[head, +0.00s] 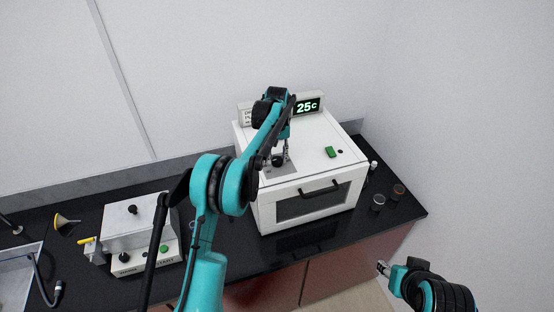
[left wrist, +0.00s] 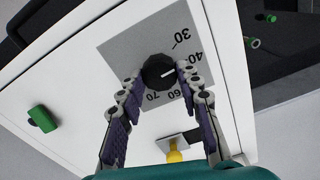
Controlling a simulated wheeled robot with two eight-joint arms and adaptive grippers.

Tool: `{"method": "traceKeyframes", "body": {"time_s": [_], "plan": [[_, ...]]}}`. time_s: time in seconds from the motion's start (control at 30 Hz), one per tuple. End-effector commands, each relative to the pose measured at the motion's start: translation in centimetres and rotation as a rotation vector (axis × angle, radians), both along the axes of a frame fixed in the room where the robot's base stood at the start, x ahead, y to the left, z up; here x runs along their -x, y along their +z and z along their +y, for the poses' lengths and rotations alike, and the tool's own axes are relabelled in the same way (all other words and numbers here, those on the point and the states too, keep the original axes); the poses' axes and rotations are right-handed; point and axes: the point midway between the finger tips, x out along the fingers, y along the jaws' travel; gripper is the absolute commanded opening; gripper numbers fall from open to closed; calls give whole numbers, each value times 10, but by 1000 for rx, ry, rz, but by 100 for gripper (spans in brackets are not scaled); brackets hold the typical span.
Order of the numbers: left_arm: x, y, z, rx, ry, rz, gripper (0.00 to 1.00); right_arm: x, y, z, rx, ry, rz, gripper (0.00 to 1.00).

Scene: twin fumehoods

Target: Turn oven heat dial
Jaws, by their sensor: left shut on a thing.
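The white oven (head: 253,189) stands on the black counter, with a dark window and a black handle on its front. Its heat dial, a black knob (left wrist: 158,72), sits on a grey scale plate (left wrist: 120,50) on the oven's top. Its white mark points right, roughly toward the 40 side; 30, 40, 60 and 70 show, and a finger covers part of the scale. My left gripper (head: 279,158) is shut on the dial, one finger on each side in the left wrist view. The oven display (head: 307,107) reads 25c. My right gripper (head: 384,268) is low at the right, away from the oven.
Small dark jars (head: 378,202) stand right of the oven. A white device (head: 132,226) with a black-knobbed lid stands left on the counter. A wall rises behind.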

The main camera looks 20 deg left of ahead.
Motion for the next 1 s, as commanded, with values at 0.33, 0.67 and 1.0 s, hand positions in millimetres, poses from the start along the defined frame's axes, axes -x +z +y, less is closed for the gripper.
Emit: {"method": "traceKeyframes", "body": {"time_s": [0.33,0.67,1.0], "plan": [[0,-1,-1,0,-328,-1,5,0,-15,0,0,0,0,40],[0,0,-1,0,-628,-1,5,0,-24,0,0,0,0,40],[0,1,-1,0,-849,-1,5,0,-28,0,0,0,0,40]]}}
